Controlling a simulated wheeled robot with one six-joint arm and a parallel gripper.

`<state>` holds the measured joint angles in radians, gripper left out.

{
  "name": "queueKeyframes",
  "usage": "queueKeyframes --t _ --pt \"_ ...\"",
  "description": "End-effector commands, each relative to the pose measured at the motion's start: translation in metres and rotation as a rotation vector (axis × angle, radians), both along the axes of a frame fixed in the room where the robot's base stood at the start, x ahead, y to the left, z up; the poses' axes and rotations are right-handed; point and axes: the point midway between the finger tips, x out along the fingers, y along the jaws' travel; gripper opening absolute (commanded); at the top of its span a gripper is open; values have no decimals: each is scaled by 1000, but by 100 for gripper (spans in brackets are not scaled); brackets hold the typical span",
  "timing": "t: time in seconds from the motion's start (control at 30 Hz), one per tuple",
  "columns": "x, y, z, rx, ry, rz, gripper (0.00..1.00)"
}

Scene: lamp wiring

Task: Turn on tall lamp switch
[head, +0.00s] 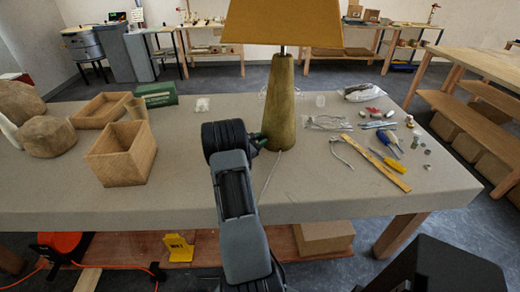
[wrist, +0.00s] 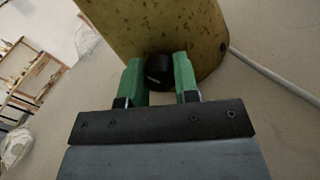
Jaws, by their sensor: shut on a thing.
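The tall lamp (head: 281,105) stands on the table with a tapered, speckled olive-yellow base and a tan shade (head: 285,22). The lamp base also fills the top of the wrist view (wrist: 155,25). A small black switch knob (wrist: 158,69) sticks out low on the base. My gripper (head: 257,145) is at the lower left side of the base. In the wrist view, the green fingers of my gripper (wrist: 160,78) stand on either side of the knob and are shut on it. In the head view my arm hides the knob.
A pale cord (head: 270,172) runs from the base toward the table's front. Pliers (head: 341,150), screwdrivers (head: 388,140) and a wooden ruler (head: 377,163) lie to the right. An open wooden box (head: 107,170) stands left. The table front between box and arm is clear.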

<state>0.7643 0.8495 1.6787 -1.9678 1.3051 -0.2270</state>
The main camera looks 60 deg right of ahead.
Motion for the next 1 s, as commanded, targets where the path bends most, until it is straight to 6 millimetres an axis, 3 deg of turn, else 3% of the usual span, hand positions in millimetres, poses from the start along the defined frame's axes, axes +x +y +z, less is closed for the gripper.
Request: queueKeyframes --t 0.07,1.0 --pt "0 0 -9 -25 -73 -1 5" --pt "0 0 -8 -262 -872 0 5"
